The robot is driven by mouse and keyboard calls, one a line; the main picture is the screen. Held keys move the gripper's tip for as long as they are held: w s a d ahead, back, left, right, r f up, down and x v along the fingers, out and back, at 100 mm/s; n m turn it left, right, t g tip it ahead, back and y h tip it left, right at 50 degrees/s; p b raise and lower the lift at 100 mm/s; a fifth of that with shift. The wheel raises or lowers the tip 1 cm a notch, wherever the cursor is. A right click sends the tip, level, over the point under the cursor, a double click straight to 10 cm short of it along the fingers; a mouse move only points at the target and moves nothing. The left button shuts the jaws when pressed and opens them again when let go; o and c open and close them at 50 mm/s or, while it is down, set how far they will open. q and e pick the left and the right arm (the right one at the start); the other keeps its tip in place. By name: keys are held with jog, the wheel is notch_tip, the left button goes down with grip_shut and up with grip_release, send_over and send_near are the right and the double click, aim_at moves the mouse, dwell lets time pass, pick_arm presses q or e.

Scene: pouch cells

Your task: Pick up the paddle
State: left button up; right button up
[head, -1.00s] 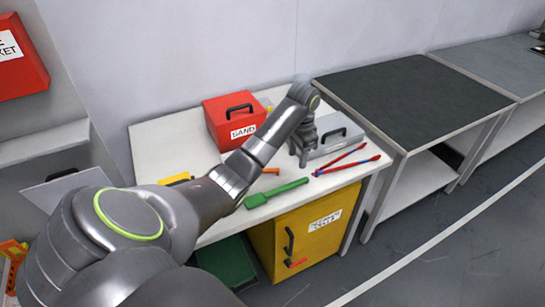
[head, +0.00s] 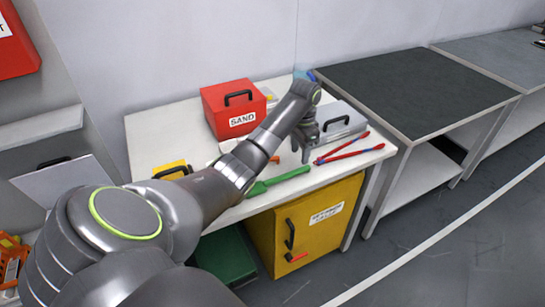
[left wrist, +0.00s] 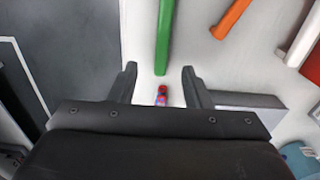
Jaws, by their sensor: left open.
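The green paddle (head: 288,176) lies flat near the front edge of the white table. My left gripper (head: 304,156) is above the table just behind the handle's right end, open and empty. In the left wrist view the green handle (left wrist: 164,36) comes down from the top and ends around the gap between the two open fingers (left wrist: 160,69). The fingers do not touch it. My right gripper is not in view.
A tool with red and blue handles (head: 343,149) lies right of the paddle. A grey case (head: 343,124) and a red SAND box (head: 233,108) stand behind. An orange-handled item (left wrist: 231,18) lies near the paddle. A yellow cabinet (head: 308,234) is below.

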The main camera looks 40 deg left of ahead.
aim_at(297, 170)
pick_arm(q)
jog(key=shift+s+a+f+p, duration=0.1)
jog(key=shift+f+p, duration=0.15)
jog(key=shift+f, duration=1.65)
jog(key=shift+s+a+f+p, duration=0.1)
jog(key=shift+f+p, duration=0.1)
jog(key=shift+f, duration=1.65)
jog(key=shift+f, duration=0.25)
grip_shut()
jog(key=shift+r, duration=0.2)
notch_tip(297, 170, up, 10)
jog(key=shift+b, duration=0.35)
jog(key=shift+a, duration=0.1)
